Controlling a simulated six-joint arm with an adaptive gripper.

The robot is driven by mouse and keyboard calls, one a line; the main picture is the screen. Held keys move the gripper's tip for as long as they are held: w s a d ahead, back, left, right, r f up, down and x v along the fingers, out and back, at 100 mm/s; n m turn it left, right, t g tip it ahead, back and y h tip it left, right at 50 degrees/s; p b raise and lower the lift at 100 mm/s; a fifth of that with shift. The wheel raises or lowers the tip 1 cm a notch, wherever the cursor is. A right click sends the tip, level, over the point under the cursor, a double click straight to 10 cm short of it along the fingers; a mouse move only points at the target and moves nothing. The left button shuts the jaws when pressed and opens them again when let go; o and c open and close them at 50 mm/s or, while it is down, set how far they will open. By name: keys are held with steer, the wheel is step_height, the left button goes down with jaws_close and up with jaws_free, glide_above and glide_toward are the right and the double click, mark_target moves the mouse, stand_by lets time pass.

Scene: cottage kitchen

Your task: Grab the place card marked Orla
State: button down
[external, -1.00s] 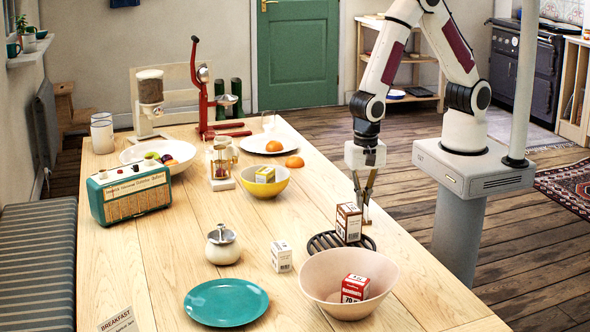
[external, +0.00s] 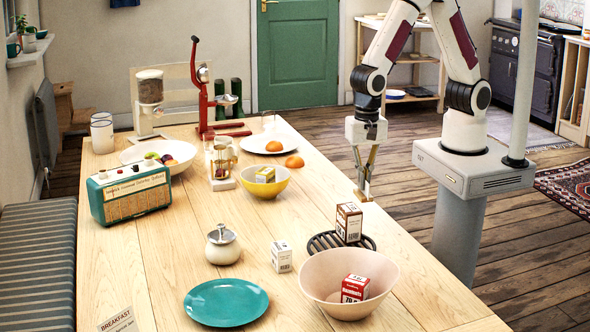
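I cannot make out a place card marked Orla anywhere in the external view. My gripper (external: 363,194) points down by the table's right edge, just behind the brown-and-white box (external: 349,222) on the black trivet (external: 321,243). Its fingers look close together at the tips, but they are too small to tell whether they are open or shut, or whether anything thin is between them. A card with the word BREAKFAST (external: 116,320) lies at the table's near left edge.
On the table (external: 165,265) stand a pink bowl (external: 318,286) with a red box, a small white box (external: 281,256), a teal plate (external: 226,302), a lidded pot (external: 222,246), a yellow bowl (external: 279,184) and a radio (external: 129,192). The middle strip is fairly clear.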

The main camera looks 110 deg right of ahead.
steer(key=shift+r, duration=1.65)
